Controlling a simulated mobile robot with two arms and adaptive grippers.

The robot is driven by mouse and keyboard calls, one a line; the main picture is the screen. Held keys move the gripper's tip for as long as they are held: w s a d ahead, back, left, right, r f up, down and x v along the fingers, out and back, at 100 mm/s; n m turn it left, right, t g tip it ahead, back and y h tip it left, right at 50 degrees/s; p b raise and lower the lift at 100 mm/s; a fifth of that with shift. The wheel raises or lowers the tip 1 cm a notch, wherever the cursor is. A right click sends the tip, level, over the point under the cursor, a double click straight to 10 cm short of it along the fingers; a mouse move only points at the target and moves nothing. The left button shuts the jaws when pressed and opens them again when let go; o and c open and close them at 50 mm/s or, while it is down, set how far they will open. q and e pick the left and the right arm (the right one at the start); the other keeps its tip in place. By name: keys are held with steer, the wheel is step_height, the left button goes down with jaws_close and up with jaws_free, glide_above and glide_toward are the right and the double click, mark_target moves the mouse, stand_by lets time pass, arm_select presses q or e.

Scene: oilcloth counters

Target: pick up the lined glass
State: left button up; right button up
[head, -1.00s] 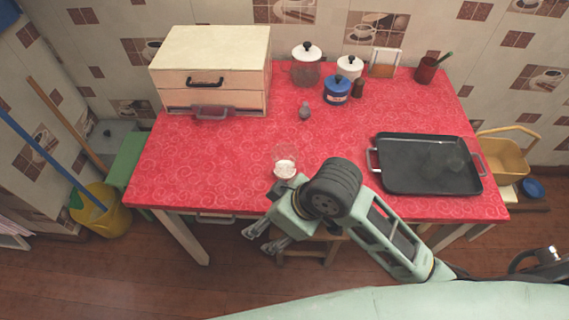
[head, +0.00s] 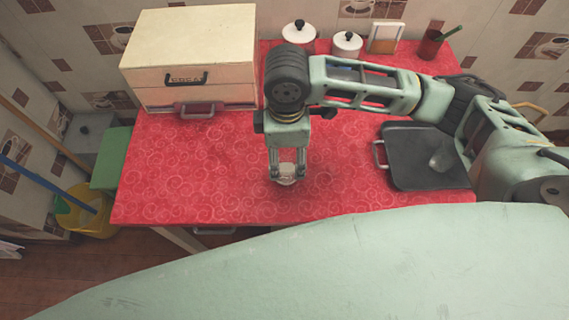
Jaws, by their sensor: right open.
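A small clear glass (head: 287,181) with a whitish lower part stands on the red oilcloth counter (head: 200,170), near the front middle. My right gripper (head: 287,172) points down over it, with one finger at each side. The fingers are open, and I cannot tell whether they touch the glass. The gripper hides most of the glass, and any lines on it are too small to see. My left gripper is not in view.
A black tray (head: 402,168) lies at the right with a clear glass-like object (head: 441,158) on it, partly behind my arm. A cream drawer box (head: 190,60) stands back left. The left front is clear.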

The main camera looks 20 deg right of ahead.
mark_target(286, 169)
step_height(286, 169, down, 3)
steer(key=shift+r, duration=0.2)
steer(key=shift+w+f, duration=0.15)
steer(key=shift+f, duration=0.25)
step_height(286, 169, down, 4)
steer(key=shift+f+p, duration=0.1)
steer(key=shift+p, duration=0.2)
steer(key=shift+d+f, duration=0.1)
steer(key=shift+f, duration=0.2)
steer(key=shift+w+f, duration=0.1)
steer(key=shift+f, duration=0.1)
steer(key=shift+c, duration=0.6)
steer(key=c, duration=0.6)
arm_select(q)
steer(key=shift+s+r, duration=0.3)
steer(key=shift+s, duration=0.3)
arm_select(e)
steer(key=c, duration=0.7)
steer(key=shift+o, duration=0.2)
